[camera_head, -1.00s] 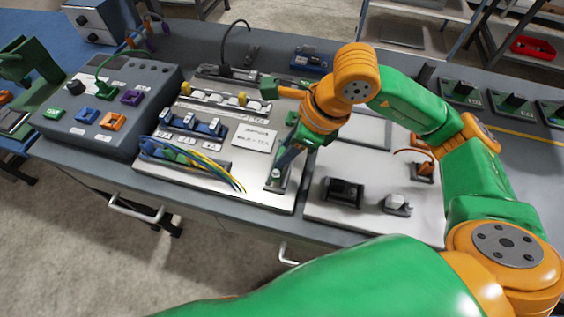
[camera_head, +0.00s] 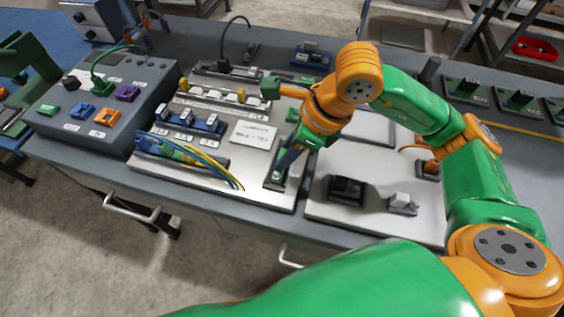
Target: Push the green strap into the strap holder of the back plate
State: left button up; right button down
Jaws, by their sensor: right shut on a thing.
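My right gripper (camera_head: 284,163) points down over the near right corner of the light back plate (camera_head: 215,175). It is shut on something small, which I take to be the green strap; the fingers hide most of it. Right under the fingertips is a dark narrow fixture (camera_head: 274,184) with a small pale piece in it, probably the strap holder. I cannot tell whether the strap is touching it or how deep it sits.
The plate carries blue connector blocks (camera_head: 187,119), loose coloured wires (camera_head: 215,170) and a white label (camera_head: 253,135). A grey control box (camera_head: 110,92) stands left. A second light plate (camera_head: 325,208) with a black block (camera_head: 344,189) lies right of the gripper.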

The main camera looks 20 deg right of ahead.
jog(key=c, duration=0.6)
grip_release()
jog(key=shift+c, duration=0.2)
jog(key=shift+o, duration=1.1)
jog(key=shift+w, duration=0.1)
jog(key=shift+o, duration=0.4)
jog(key=shift+f, duration=0.1)
jog(key=w+a+r+p+v, duration=0.1)
jog(key=p+v, duration=0.3)
jog(key=v, duration=1)
jog(key=shift+a, duration=0.5)
